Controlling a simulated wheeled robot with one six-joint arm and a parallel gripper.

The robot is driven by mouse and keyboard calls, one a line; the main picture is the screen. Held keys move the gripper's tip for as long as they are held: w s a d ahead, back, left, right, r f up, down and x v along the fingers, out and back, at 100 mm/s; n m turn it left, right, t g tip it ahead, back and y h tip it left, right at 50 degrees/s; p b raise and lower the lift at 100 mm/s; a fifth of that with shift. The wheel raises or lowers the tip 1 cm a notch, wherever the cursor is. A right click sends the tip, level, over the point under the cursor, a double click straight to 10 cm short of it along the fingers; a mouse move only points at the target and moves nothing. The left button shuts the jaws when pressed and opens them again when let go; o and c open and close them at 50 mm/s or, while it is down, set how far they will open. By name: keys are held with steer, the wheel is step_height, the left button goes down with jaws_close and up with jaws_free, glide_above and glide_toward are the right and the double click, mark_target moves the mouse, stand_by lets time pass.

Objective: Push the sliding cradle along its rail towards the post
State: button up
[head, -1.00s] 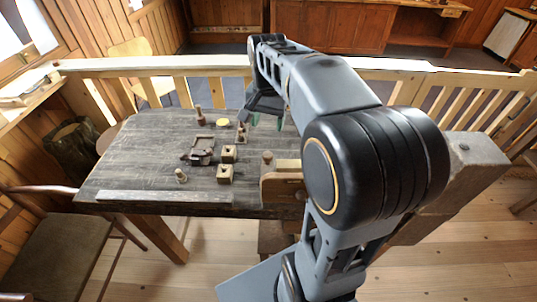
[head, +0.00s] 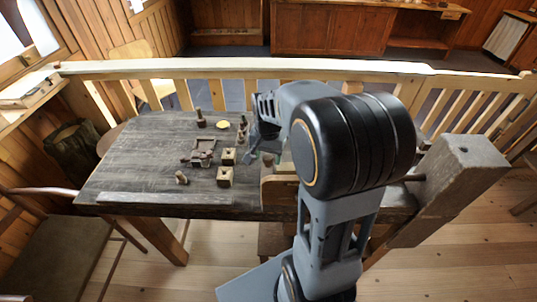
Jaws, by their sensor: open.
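A dark brown wooden frame (head: 203,150) lies on the workbench left of my gripper. It looks like the rail with the sliding cradle, but the two are too small to tell apart. An upright turned peg (head: 200,119) stands behind it; I cannot tell whether this is the post. My gripper (head: 260,154) is low over the right part of the bench, open, with a greenish fingertip showing. It is right of the frame and apart from it. My arm hides part of the gripper and the bench behind it.
A yellow disc (head: 222,126), a small turned piece (head: 181,177) and another upright piece (head: 242,131) are nearby. A long strip (head: 165,197) runs along the front edge. The bench's left side (head: 125,160) is clear.

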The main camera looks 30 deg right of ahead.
jaws_close()
stand_by(0.5)
